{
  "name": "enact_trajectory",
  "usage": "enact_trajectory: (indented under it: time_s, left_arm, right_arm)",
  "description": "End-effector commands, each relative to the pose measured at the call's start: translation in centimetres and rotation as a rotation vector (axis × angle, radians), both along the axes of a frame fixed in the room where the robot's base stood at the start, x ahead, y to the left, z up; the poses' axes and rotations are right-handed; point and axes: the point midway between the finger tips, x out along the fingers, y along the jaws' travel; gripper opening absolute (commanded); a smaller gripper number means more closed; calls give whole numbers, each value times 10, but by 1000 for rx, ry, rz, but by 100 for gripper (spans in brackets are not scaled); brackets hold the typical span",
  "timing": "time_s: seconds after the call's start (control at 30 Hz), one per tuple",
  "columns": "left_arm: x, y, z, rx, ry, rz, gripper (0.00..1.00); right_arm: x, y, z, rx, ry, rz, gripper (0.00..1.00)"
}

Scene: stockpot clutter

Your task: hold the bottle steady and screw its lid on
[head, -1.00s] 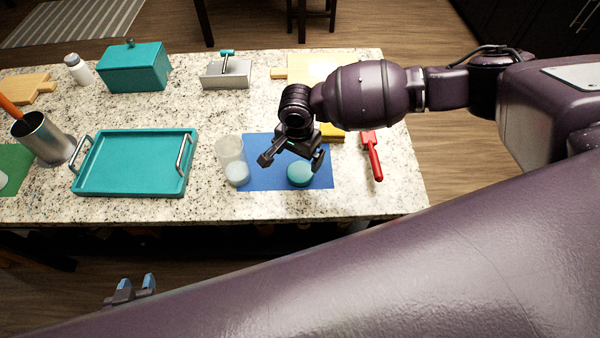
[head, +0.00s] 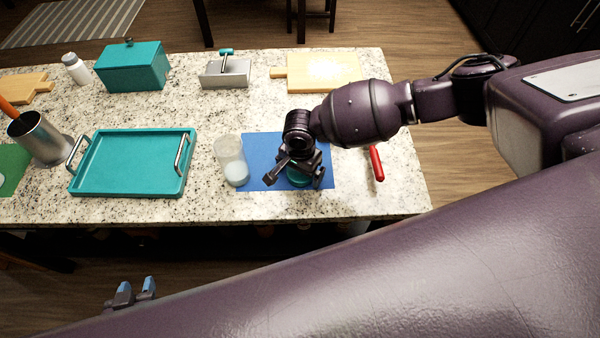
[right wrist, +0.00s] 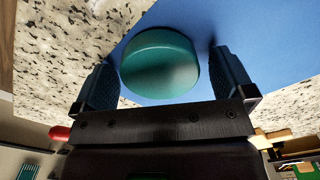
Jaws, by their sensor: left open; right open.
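The teal round lid (head: 298,182) lies on the blue mat (head: 262,150), mostly hidden under my right gripper (head: 294,178) in the head view. In the right wrist view the lid (right wrist: 160,65) sits between the two spread fingers of my right gripper (right wrist: 165,78), with gaps at its sides. A clear, open-topped bottle (head: 230,158) with pale contents at its bottom stands at the mat's left edge, left of my right gripper. My left gripper (head: 132,292) is open and empty, low in the view in front of the counter, away from the bottle.
A teal tray (head: 130,187) with metal handles lies left of the bottle. A red-handled tool (head: 376,164) lies right of the mat. A teal box (head: 133,70), a white bottle (head: 76,68), a metal holder (head: 225,74) and a cutting board (head: 325,70) stand farther back.

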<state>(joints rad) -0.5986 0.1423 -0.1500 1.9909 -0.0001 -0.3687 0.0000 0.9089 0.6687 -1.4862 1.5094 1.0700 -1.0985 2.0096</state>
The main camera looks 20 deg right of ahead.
Motion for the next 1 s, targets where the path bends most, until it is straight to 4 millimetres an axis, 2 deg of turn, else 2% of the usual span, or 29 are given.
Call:
enact_trajectory:
  time_s: [0.43, 0.73, 1.0]
  left_arm:
    - [0, 0, -1, 0, -1, 0, 43]
    - [-2, 0, -2, 1, 4, 1, 43]
    - [-4, 1, -3, 0, 9, 2, 43]
  right_arm:
    - [0, 0, -4, 1, -1, 0, 98]
    - [0, 0, -4, 1, -1, 0, 52]
    - [0, 0, -2, 1, -1, 0, 52]
